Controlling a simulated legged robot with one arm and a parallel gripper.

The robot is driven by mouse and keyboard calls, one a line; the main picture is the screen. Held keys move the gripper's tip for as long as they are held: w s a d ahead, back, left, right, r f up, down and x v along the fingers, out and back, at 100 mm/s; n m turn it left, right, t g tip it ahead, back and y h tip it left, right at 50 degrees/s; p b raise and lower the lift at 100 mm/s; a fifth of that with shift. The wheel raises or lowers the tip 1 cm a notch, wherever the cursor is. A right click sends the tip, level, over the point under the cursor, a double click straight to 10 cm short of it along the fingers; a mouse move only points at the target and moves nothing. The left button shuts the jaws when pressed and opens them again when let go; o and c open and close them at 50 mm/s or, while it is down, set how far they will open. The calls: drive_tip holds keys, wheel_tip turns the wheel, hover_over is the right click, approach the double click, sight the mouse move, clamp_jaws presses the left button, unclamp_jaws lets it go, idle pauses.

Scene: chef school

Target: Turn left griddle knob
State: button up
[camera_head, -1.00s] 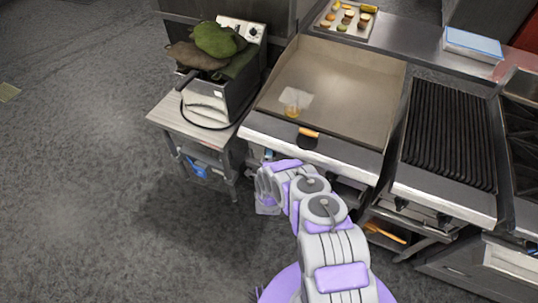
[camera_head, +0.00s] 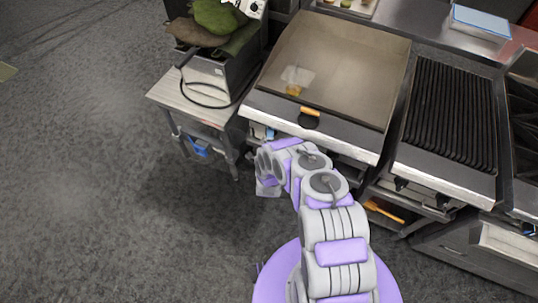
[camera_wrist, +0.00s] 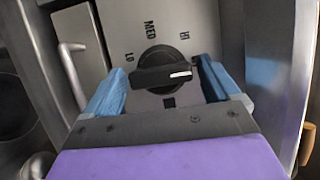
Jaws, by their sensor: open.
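A black griddle knob (camera_wrist: 162,70) with a white pointer line fills the middle of the wrist view. It sits on a grey metal panel marked LO, MED and HI, and its pointer aims to the right in the picture. My gripper (camera_wrist: 160,82) is open, with one blue finger on each side of the knob. I cannot tell whether either finger touches it. In the head view the griddle (camera_head: 335,70) stands ahead of my arm, and my gripper (camera_head: 268,188) is at its front left below the front edge. The knob is hidden there.
A side table (camera_head: 165,93) with a fryer (camera_head: 212,82) and cloths stands left of the griddle. A grill (camera_head: 448,120) stands to the right. Floor is clear at the left.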

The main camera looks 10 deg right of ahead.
drive_tip(key=v, duration=1.5)
drive_tip(key=shift+s+f+b, duration=0.2)
drive_tip(key=shift+s+b, duration=0.15)
